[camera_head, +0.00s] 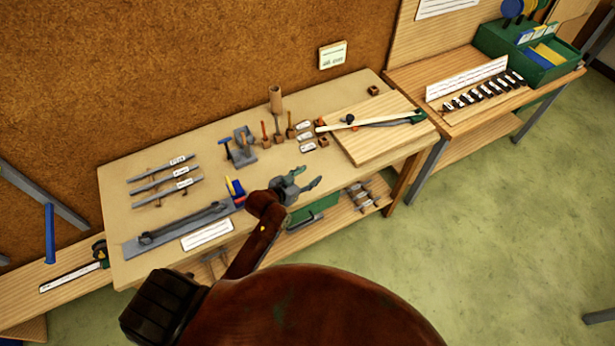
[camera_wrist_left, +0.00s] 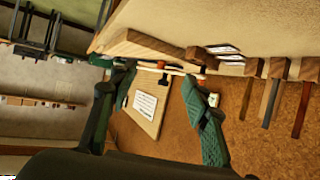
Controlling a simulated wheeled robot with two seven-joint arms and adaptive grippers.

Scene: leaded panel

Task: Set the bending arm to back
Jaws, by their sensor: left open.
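A small grey device with an upright plate and a blue-topped lever (camera_head: 240,147) stands near the middle of the workbench; it may hold the bending arm, but I cannot tell its setting. A long grey fixture (camera_head: 185,223) lies along the bench's front left, with a blue block (camera_head: 236,188) and a yellow piece at its right end. My left gripper (camera_head: 310,177) is open and empty by the bench's front edge, right of the blue block. In the left wrist view its green fingers (camera_wrist_left: 162,78) stand apart with nothing gripped. My right gripper is not in view.
A wooden board (camera_head: 383,143) with a long pale-handled tool lies at the bench's right. Wooden blocks holding upright tools (camera_head: 278,135) stand mid-bench. Grey strips (camera_head: 165,182) lie at left. A second bench (camera_head: 480,105) stands at right. Bench surface between the strips and grey device is clear.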

